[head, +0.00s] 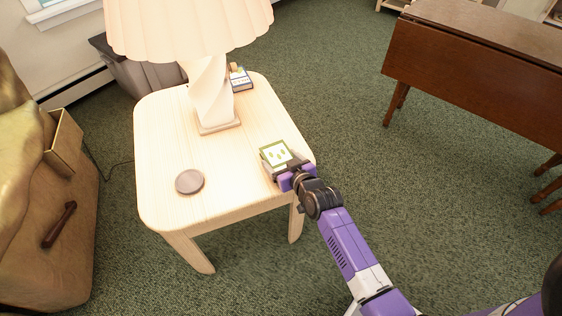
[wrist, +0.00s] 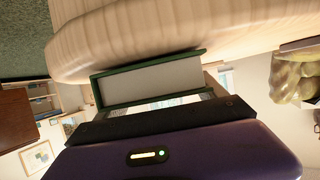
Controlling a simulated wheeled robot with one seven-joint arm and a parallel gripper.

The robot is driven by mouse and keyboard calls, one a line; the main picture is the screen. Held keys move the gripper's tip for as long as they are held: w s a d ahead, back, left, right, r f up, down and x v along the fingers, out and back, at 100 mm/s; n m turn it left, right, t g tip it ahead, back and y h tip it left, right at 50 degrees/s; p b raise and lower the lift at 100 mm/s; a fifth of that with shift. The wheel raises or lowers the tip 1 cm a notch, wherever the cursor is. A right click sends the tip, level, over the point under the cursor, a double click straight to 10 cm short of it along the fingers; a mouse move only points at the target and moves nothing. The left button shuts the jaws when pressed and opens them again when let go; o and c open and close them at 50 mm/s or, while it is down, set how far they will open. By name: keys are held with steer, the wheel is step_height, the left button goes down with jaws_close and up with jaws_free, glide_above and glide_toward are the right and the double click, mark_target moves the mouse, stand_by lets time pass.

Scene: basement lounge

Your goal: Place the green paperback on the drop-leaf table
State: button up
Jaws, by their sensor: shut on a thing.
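The green paperback (head: 277,155) is at the right edge of the pale wooden side table (head: 160,130) in the head view. It has a green cover with a pale panel. My gripper (head: 290,176) is shut on its near end. In the wrist view, the book (wrist: 150,82) shows its pale page edges between green covers, close against the table's rounded edge (wrist: 130,35). I cannot tell whether it still touches the tabletop. The drop-leaf table (head: 470,75), dark brown, stands apart at the upper right, with its near leaf hanging down.
A lamp (head: 212,100) with a pleated shade stands on the side table. A sofa (head: 40,200) is at the left. Green carpet (head: 345,110) lies clear between the tables.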

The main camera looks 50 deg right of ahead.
mark_target(282, 165)
steer(key=shift+f, duration=0.15)
steer(key=o, duration=1.5)
steer(key=shift+b, duration=0.3)
steer(key=p+v, duration=0.1)
steer(key=v, duration=0.3)
steer(key=p+v, duration=0.1)
steer(key=v, duration=0.3)
steer(key=shift+w+a, duration=0.15)
steer(key=shift+a, duration=0.05)
